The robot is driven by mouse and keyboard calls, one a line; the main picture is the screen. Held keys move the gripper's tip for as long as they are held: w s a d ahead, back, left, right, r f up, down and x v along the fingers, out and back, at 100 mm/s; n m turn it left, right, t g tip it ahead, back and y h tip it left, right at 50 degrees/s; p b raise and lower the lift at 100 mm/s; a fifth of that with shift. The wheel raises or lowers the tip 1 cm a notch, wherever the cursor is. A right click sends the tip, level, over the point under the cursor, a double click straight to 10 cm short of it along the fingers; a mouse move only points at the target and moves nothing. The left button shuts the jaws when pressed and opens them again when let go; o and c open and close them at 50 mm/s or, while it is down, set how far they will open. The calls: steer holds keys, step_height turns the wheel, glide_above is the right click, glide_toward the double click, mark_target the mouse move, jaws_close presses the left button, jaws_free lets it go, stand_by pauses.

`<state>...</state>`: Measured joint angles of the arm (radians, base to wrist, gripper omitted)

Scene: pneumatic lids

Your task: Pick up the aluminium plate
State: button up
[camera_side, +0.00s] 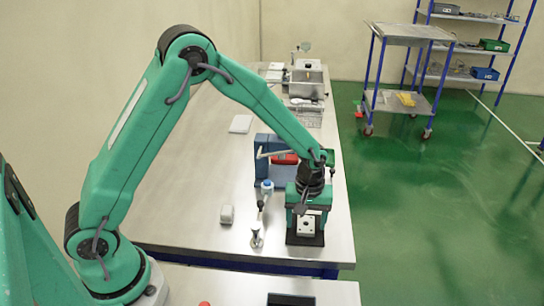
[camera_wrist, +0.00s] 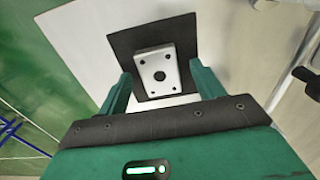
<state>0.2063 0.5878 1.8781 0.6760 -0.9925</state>
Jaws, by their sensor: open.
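The aluminium plate (camera_wrist: 165,62) is a small silver block with a dark centre hole and smaller corner holes. It sits on a black mat (camera_wrist: 125,42), and it also shows in the side view (camera_side: 307,222) on the same mat (camera_side: 305,240). My gripper (camera_wrist: 161,72) is open. In the wrist view its two green fingers lie left and right of the plate, with gaps on both sides. In the side view my gripper (camera_side: 307,205) is directly over the plate area. I cannot tell its exact height above the mat.
A small blue-and-white fitting (camera_side: 266,187) and a metal piece (camera_side: 257,237) stand close left of my gripper. A blue fixture with a red part (camera_side: 285,158) stands behind. The bench's right edge is near.

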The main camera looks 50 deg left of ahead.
mark_target(307, 225)
stand_by(0.4)
steer(key=c, duration=1.1)
steer(key=shift+r, duration=0.1)
steer(key=shift+r, duration=0.5)
steer(key=r, duration=0.3)
steer(key=shift+s+d+r, duration=0.1)
steer(key=shift+d+r, duration=0.05)
steer(key=shift+d, duration=0.05)
steer(key=s+d+r, duration=0.4)
steer(key=s+d, duration=0.1)
steer(key=s+d+r, duration=0.2)
steer(key=d, duration=0.1)
steer(key=shift+s+d+r, duration=0.1)
steer(key=shift+s+r, duration=0.15)
steer(key=shift+s, duration=0.15)
